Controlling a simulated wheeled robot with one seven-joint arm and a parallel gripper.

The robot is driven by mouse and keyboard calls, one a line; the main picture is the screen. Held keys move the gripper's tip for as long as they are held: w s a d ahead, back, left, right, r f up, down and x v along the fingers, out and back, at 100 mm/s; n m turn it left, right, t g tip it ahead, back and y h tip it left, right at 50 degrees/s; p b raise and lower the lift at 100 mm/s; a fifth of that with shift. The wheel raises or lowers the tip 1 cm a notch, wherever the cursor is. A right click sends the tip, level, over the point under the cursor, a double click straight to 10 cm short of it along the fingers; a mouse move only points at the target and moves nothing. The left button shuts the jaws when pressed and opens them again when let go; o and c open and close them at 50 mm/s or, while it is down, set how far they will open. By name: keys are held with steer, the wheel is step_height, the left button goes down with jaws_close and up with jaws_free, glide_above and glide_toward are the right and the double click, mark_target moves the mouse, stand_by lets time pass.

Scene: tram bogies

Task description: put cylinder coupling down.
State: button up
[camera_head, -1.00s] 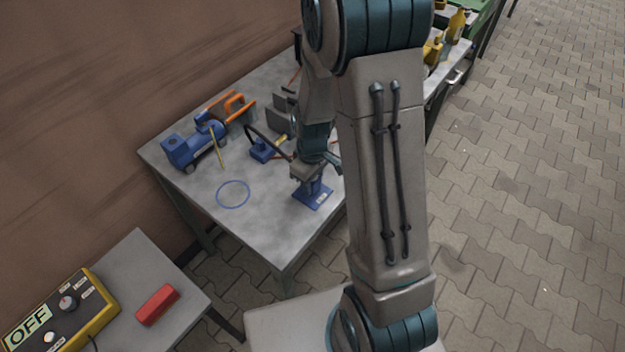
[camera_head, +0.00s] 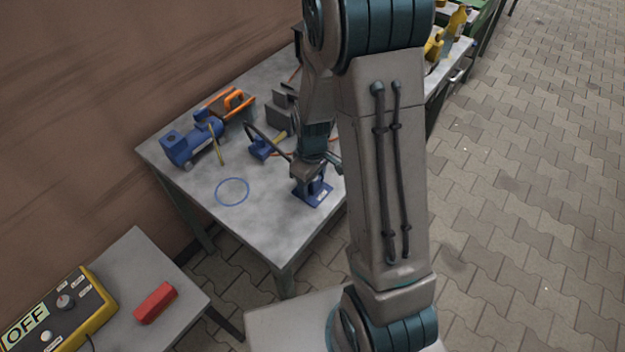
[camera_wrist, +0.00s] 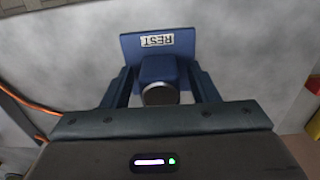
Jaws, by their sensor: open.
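The cylinder coupling seems to be the grey-ended round piece (camera_wrist: 161,94) at the blue stand, in the wrist view. The stand (camera_wrist: 145,49) carries a REST label and also shows in the head view (camera_head: 316,196), on the grey table. My gripper (camera_wrist: 164,82) is open, with one finger on each side of the round piece and a visible gap at the right. In the head view my gripper (camera_head: 306,172) is at the top of the stand and hides the coupling. How the coupling is seated cannot be told.
The grey table (camera_head: 265,228) also bears a blue motor-like unit (camera_head: 190,142), an orange-handled tool (camera_head: 236,100), a small blue block with a dark lever (camera_head: 262,148) and a flat blue ring (camera_head: 232,190). A side table holds a yellow OFF box (camera_head: 62,312) and a red block (camera_head: 155,302).

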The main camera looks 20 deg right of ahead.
steer(key=shift+r+p, duration=0.55)
steer(key=shift+r, duration=0.1)
step_height(320, 180, up, 12)
steer(key=s+r+m+t, duration=0.2)
steer(key=s+r+m, duration=0.5)
steer(key=s, duration=0.7)
step_height(320, 180, up, 2)
steer(key=shift+t, duration=0.4)
